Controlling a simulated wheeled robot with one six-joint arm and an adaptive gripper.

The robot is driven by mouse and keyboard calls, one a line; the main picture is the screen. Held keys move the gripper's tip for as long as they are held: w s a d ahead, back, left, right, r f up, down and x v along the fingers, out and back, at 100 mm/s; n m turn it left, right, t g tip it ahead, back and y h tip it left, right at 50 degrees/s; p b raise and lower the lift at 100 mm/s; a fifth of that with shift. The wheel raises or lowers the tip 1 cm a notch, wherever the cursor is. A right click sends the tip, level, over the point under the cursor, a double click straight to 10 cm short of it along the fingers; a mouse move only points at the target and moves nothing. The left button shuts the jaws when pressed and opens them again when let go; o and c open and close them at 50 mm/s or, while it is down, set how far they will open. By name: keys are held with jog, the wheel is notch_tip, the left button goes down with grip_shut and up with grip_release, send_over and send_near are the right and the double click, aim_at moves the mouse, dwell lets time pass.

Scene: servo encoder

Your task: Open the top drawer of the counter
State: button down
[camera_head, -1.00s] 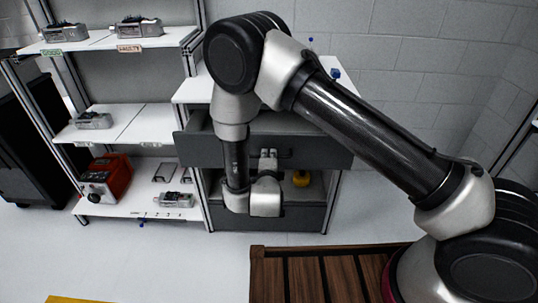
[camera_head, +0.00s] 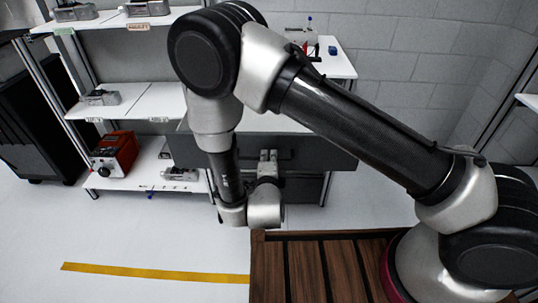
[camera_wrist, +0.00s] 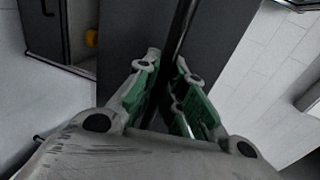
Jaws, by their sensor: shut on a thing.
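The counter (camera_head: 341,68) with a white top stands behind my arm in the head view. Its top drawer (camera_head: 325,154) has a dark grey front and stands well out from the counter, so it is open. My arm hides much of the drawer's inside. My gripper (camera_head: 268,158) is at the middle of the drawer front, at the handle (camera_head: 286,154). In the wrist view, the green-padded fingers of my gripper (camera_wrist: 172,98) close around the dark handle bar (camera_wrist: 181,32), which runs up along the drawer front.
A shelf rack (camera_head: 150,104) with grey devices and a red device (camera_head: 113,152) stands to the left. A wooden slatted platform (camera_head: 310,270) lies at the front. A yellow stripe (camera_head: 150,272) marks open floor. A yellow object (camera_wrist: 91,38) shows in the wrist view.

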jog(key=shift+s, duration=0.1)
jog(key=c, duration=1.5)
grip_release()
jog(key=shift+r, duration=0.1)
